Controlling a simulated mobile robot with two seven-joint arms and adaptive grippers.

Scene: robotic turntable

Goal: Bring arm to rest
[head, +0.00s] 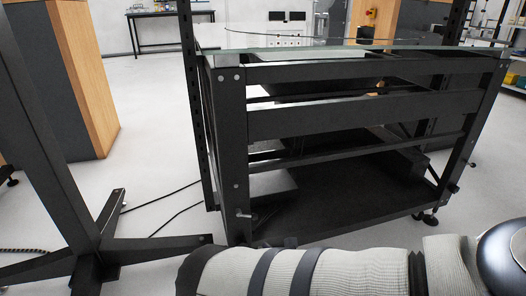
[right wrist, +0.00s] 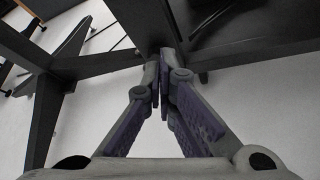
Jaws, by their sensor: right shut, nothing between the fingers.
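My right arm, in a light grey ribbed sleeve with dark bands, lies across the bottom right of the head view. Its gripper cannot be made out there. In the right wrist view my right gripper (right wrist: 164,62) is shut, its purple-padded fingertips together with nothing between them. The fingertips show in front of dark frame beams (right wrist: 100,64); I cannot tell how far apart they are. My left arm and left gripper are not in view.
A dark metal frame table (head: 345,112) with a glass top stands just beyond the arm. A black splayed-leg stand (head: 60,180) is at the left. A wood-edged grey cabinet (head: 75,80) stands behind it. Cables lie on the pale floor (head: 150,185), which is open between stand and table.

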